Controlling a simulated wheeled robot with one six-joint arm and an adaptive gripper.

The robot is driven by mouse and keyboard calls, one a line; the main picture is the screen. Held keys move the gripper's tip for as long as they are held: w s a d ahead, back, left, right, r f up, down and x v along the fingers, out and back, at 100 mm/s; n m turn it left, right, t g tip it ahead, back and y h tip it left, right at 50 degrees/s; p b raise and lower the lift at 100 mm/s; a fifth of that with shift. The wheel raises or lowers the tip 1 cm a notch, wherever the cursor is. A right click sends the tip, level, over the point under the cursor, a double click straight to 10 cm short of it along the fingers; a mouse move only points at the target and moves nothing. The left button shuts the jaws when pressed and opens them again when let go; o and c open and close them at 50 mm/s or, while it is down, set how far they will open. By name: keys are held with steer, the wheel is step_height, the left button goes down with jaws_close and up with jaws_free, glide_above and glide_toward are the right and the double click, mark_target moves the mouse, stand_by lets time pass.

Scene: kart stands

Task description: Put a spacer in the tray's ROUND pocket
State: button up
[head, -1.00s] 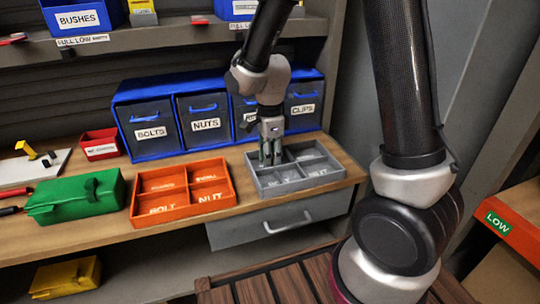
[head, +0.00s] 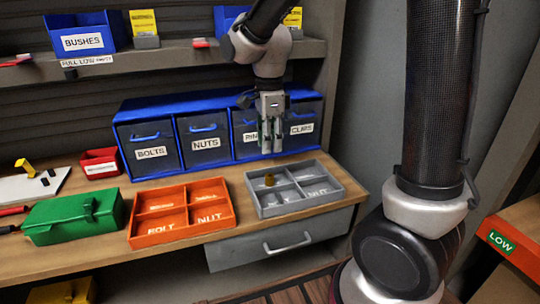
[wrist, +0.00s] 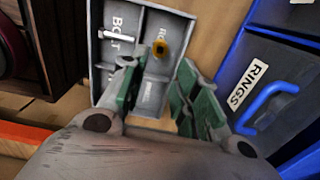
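The grey divided tray (head: 259,212) stands on the right part of the workbench. A brass-coloured spacer (head: 270,180) sits in its back-left pocket. It also shows in the wrist view (wrist: 160,47), inside the pocket whose partly readable label starts with "RO", beside the "BOLT" pocket. My gripper (head: 271,138) is above and behind the tray, clear of the spacer, in front of the blue drawers. In the wrist view my gripper's green-padded fingers (wrist: 152,100) are apart with nothing between them.
An orange divided tray (head: 140,240) and a green box (head: 75,217) stand to the left. Blue drawers (head: 207,143) line the bench's back. A shelf (head: 190,60) with blue bins runs above. A grey drawer (head: 280,238) is under the bench.

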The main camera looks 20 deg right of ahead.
steer(key=s+d+r+n+t, duration=0.2)
steer(key=s+d+r+n, duration=0.2)
steer(key=s+d+n, duration=0.3)
steer(key=s+d+r+n+t, duration=0.2)
steer(key=s+d+r+n, duration=0.3)
steer(key=s+d+n, duration=0.3)
steer(key=s+n, duration=0.3)
steer(key=s, duration=0.1)
steer(key=shift+a, duration=0.15)
